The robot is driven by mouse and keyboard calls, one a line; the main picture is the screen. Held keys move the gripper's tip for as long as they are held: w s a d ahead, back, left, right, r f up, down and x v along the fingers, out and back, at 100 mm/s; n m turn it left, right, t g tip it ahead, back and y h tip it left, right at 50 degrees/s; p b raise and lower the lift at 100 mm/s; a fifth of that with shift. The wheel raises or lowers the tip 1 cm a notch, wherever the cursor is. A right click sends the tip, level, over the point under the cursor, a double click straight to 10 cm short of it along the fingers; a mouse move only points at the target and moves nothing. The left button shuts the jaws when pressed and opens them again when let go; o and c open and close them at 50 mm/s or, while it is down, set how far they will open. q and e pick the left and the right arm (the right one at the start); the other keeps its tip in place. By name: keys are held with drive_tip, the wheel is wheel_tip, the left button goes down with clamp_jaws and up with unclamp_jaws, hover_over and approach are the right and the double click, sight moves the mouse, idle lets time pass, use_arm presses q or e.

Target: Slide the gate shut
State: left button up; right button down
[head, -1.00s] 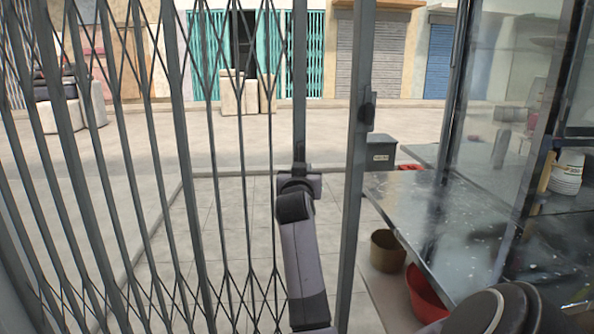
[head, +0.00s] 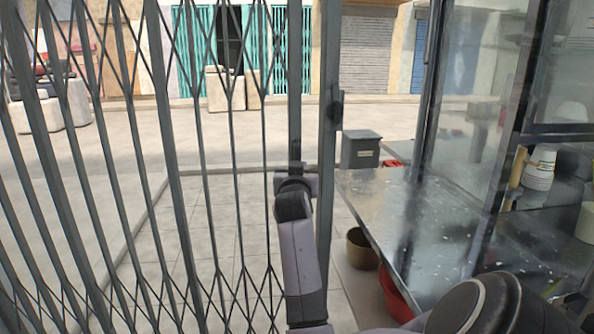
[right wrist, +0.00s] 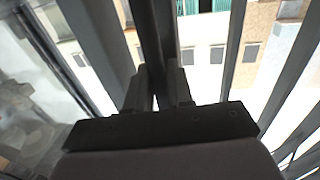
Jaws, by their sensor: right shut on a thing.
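The gate (head: 168,130) is a dark grey folding lattice that fills the left half of the head view. Its upright front bar (head: 295,80) stands a little left of a fixed post (head: 329,60), and a narrow open gap lies between them. The post carries a dark latch plate (head: 336,106). My right gripper (head: 297,174) is shut on the front bar at about mid-height. In the right wrist view the fingers (right wrist: 158,92) close around a dark upright bar. My left gripper is not in view.
Right of the post stand a metal counter (head: 385,215), a grey bin (head: 360,150), a brass pot (head: 361,250) and a red tub (head: 393,295). Glass panels rise above the counter. Beyond the gate is an open paved street with shopfronts and pale blocks (head: 228,90).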

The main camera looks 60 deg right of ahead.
drive_tip(key=shift+s+d, duration=0.2)
drive_tip(key=c, duration=1.1)
unclamp_jaws()
drive_tip(key=shift+s, duration=0.1)
drive_tip(key=shift+c, duration=0.2)
drive_tip(key=shift+a, duration=0.45)
drive_tip(key=v, duration=0.6)
drive_tip(key=shift+s+b, duration=0.2)
drive_tip(key=shift+b, duration=0.25)
drive_tip(key=shift+a, duration=0.1)
